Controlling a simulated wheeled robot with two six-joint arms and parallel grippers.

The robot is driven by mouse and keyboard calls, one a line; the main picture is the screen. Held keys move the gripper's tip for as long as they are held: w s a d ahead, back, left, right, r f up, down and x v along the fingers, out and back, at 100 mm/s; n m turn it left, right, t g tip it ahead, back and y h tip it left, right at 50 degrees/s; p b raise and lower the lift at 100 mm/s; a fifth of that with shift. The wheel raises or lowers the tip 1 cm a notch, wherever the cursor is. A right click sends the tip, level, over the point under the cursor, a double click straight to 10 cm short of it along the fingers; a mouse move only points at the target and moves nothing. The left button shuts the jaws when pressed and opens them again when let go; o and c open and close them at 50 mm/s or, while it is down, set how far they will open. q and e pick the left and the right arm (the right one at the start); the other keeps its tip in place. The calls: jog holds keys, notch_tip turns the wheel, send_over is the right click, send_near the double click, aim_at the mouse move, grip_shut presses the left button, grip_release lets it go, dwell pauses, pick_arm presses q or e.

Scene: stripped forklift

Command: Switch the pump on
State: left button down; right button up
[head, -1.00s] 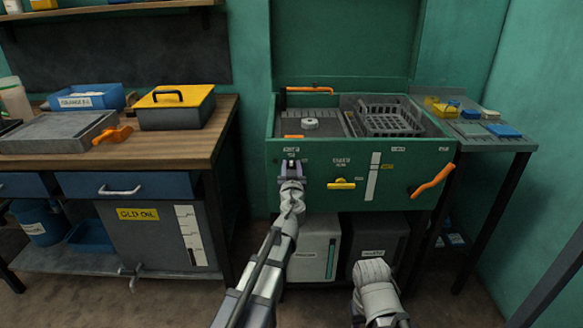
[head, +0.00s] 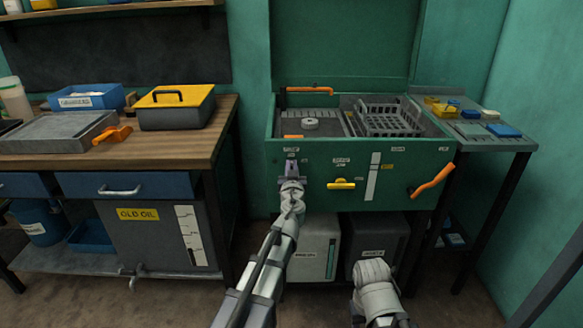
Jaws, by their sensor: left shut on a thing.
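The green parts washer (head: 405,198) stands against the wall with its lid up. My left gripper (head: 291,177) is at the left end of its front panel, shut on a small purple-grey switch (head: 291,166) below a white label. The gripper hides the lower part of the switch, and I cannot tell its exact position. A yellow handle (head: 341,184) and an orange lever (head: 432,182) are on the same panel, to the right. My right arm shows at the bottom, right of centre, but its jaws cannot be made out.
A wooden workbench (head: 190,150) stands to the left with a yellow-lidded box (head: 177,107) on it. A side table (head: 515,140) with small items adjoins the washer on the right. Two containers stand under the washer. A basket (head: 390,122) sits in the basin.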

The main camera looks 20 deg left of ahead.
pick_arm(q)
jog(key=shift+w+d+f+m+b, duration=0.1)
jog(key=shift+d+f+m+b, duration=0.15)
jog(key=shift+m, duration=2)
jog(key=shift+w+d+f+m+b, duration=0.15)
jog(key=shift+d+m, duration=0.15)
jog(key=shift+m, duration=1.9)
jog(key=shift+s+d+f+m+b, duration=0.1)
jog(key=shift+d+f+m+b, duration=0.15)
jog(key=shift+m, duration=2)
jog(key=c, duration=0.9)
grip_release()
jog(key=v, duration=0.7)
jog(key=shift+s+d+r, duration=0.1)
jog(key=shift+s+d, duration=0.05)
jog(key=shift+s, duration=0.2)
